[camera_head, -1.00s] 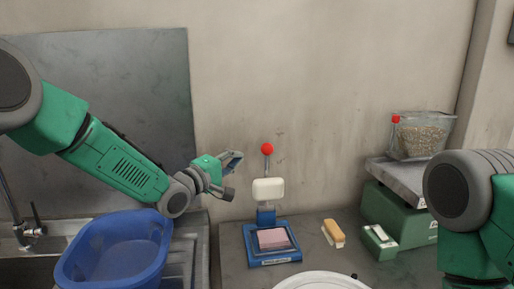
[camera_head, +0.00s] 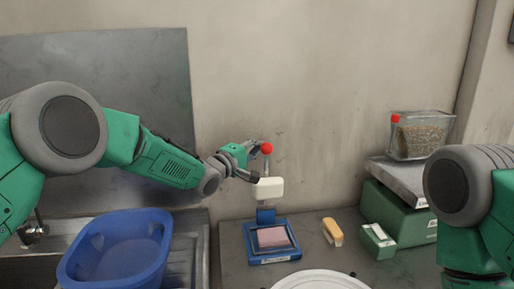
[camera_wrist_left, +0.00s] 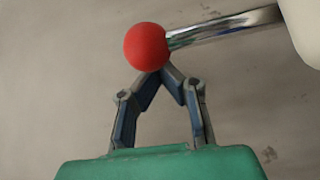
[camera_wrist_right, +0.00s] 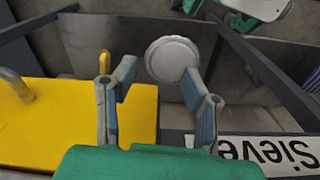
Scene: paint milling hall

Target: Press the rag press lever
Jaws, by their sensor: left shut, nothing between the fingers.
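The rag press stands on the counter with a blue base (camera_head: 272,257), a pink pad (camera_head: 271,237) on it and a white block (camera_head: 269,188) above. Its upright metal lever ends in a red ball (camera_head: 266,149). My left gripper (camera_head: 260,146) is shut and empty, with its fingertips right at the ball. In the left wrist view the red ball (camera_wrist_left: 146,47) lies in front of the joined tips of my left gripper (camera_wrist_left: 163,70); contact cannot be told. My right gripper (camera_wrist_right: 160,70) is open, its tips apart, and shows only in the right wrist view.
A blue tub (camera_head: 117,252) sits by the sink at left. A yellow-topped brush (camera_head: 332,232), a green-and-white box (camera_head: 378,241) and a white round lid (camera_head: 322,281) lie on the counter. A green scale (camera_head: 398,211) bears a clear grain bin (camera_head: 420,136).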

